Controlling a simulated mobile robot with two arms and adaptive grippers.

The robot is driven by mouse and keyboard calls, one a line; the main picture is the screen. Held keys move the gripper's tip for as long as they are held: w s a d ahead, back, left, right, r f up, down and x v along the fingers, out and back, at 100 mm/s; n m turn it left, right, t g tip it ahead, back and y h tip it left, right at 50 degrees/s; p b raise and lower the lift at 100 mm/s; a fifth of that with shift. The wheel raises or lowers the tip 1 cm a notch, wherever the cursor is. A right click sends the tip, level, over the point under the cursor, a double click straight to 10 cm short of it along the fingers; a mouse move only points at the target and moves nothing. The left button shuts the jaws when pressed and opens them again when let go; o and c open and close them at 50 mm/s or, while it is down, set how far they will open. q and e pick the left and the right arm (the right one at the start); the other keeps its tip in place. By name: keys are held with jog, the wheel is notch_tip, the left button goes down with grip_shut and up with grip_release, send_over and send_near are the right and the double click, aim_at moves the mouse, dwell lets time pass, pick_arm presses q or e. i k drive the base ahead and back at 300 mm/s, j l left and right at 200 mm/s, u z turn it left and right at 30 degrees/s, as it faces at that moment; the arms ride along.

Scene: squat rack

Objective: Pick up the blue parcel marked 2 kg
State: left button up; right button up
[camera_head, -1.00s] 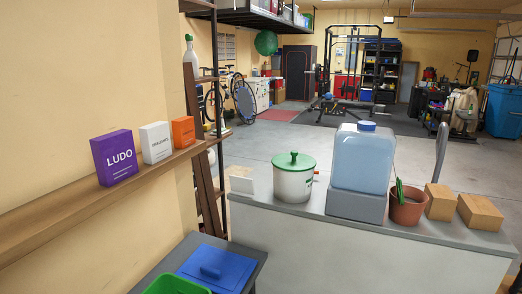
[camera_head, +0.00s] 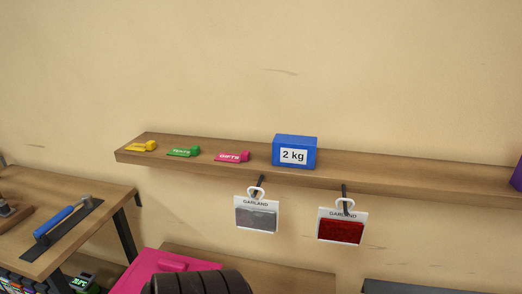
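The blue parcel (camera_head: 295,142) stands on a wooden wall shelf (camera_head: 380,171), a little right of the picture's middle. Its front has a white label reading "2 kg". It stands upright, to the right of a pink tag marked "GIFTS" (camera_head: 233,157), with a small gap between them. Neither of my grippers shows in this view. Nothing hides the parcel's front.
A workbench (camera_head: 90,225) is at left.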

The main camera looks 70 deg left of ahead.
aim_at(288, 150)
jog(key=k+u, duration=0.1)
jog(key=u, duration=1.8)
